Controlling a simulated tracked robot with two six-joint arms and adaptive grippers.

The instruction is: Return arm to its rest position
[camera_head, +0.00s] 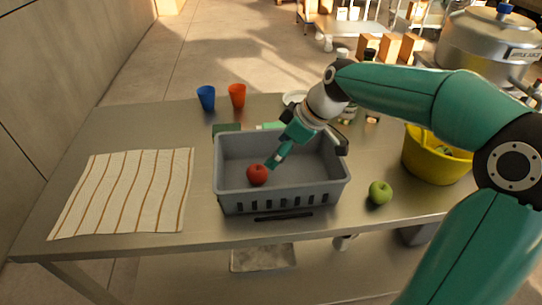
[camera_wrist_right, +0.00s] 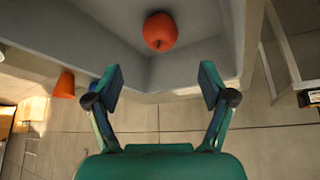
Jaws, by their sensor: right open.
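My right gripper (camera_wrist_right: 160,82) is open, and nothing is between its fingers. In the head view my right arm reaches in from the right, with the gripper over the grey crate (camera_head: 283,198). A red apple (camera_head: 257,174) lies inside the crate, near its left front. It also shows in the right wrist view, as an orange-red apple (camera_wrist_right: 160,31) beyond the fingertips and apart from them. My left gripper is not in view.
A striped cloth (camera_head: 125,192) lies on the table's left. A blue cup (camera_head: 206,97) and an orange cup (camera_head: 237,95) stand at the back. A green apple (camera_head: 380,192) and a yellow bucket (camera_head: 432,157) are right of the crate. A large metal pot (camera_head: 487,45) stands behind.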

